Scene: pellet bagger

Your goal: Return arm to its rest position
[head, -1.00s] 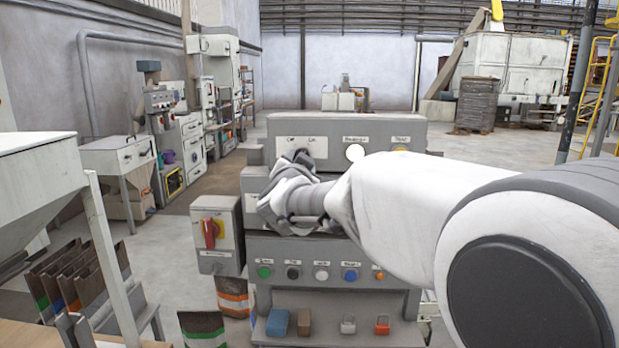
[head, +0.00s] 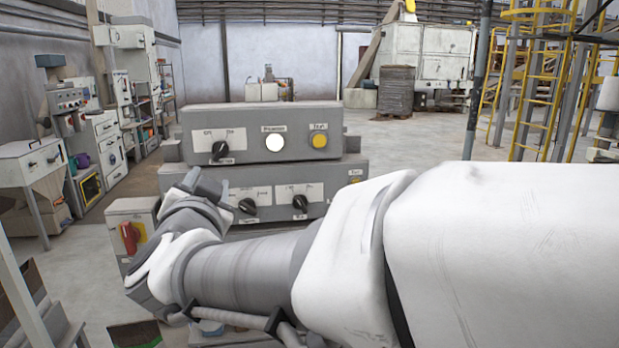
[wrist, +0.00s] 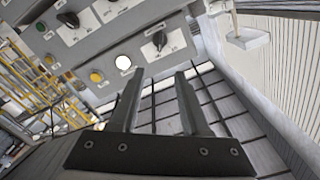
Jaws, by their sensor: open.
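My arm (head: 250,268) reaches from the right edge of the head view across the front of the control panel (head: 340,190), its wrist end bent up at the left. In the wrist view my gripper (wrist: 160,74) is open, its two dark fingers apart with nothing between them. Beyond the fingertips is a dark-lined grid surface. The panel's upper box has a black knob (head: 220,149), a bright white button (head: 275,142) and a yellow button (head: 319,141). The lower box has two black knobs. My arm hides the panel's lower part in the head view.
A grey box with a red rotary switch (head: 129,238) stands left of the panel, close to my wrist end. A pale post (head: 22,300) is at the lower left. Yellow ladders (head: 545,80) stand at the back right. Open floor lies behind the panel.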

